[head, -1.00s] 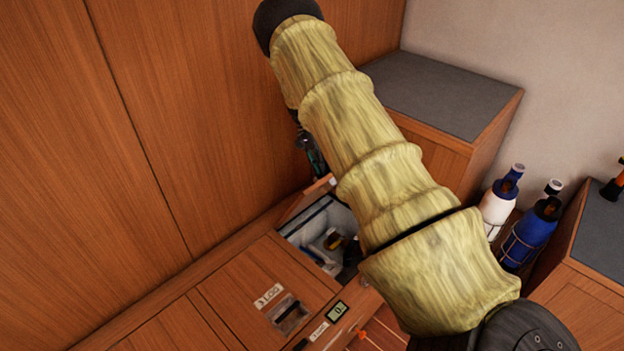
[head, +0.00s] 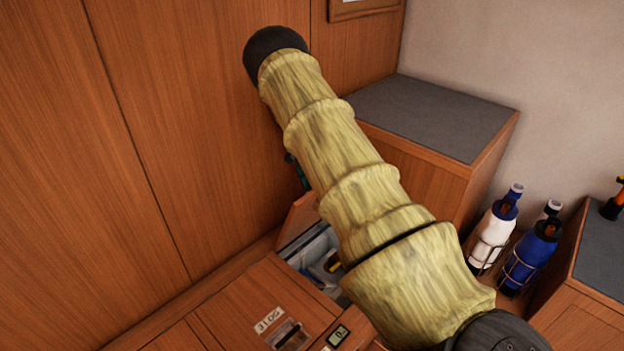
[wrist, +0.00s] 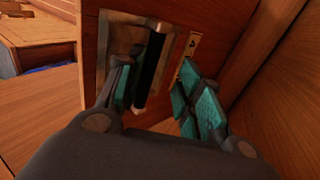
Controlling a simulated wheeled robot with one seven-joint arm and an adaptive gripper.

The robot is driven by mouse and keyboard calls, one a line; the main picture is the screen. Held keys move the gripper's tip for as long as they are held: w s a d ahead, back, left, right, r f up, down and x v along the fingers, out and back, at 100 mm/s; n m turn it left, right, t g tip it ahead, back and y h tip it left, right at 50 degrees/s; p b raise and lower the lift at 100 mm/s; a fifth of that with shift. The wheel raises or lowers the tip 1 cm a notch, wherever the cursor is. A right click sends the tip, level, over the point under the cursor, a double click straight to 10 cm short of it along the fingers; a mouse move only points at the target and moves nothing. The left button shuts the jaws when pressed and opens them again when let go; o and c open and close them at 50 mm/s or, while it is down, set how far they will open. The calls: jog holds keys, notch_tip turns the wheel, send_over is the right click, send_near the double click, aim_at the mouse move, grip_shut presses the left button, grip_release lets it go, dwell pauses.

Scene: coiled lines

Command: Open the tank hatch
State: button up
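A wooden hatch lid (head: 298,213) stands raised at the back of an open compartment (head: 318,250) in the head view. In the wrist view the lid (wrist: 105,60) fills the middle, with a metal-framed recess and a black bar handle (wrist: 152,70). A small label (wrist: 187,52) is beside the recess. My gripper (wrist: 162,95) is open, its teal-padded fingers spread to either side of the handle. The left finger is at the recess; whether either finger touches the lid is unclear. In the head view my sleeved arm hides most of the gripper and part of the compartment.
Another wooden hatch (head: 265,295) with a recessed latch lies shut in front, beside a small digital display (head: 338,335). A wood-panelled wall (head: 90,150) is close on the left. A grey-topped cabinet (head: 430,115) and white (head: 490,235) and blue (head: 532,255) bottles stand right.

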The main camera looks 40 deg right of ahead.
jog(key=shift+o, duration=0.4)
jog(key=shift+w+a+f, duration=0.15)
jog(key=shift+a+f, duration=0.05)
jog(key=shift+f, duration=0.45)
jog(key=shift+r, duration=0.25)
jog(key=shift+r, duration=0.1)
notch_tip(320, 180, up, 10)
jog(key=shift+d, duration=0.15)
jog(key=shift+r, duration=0.1)
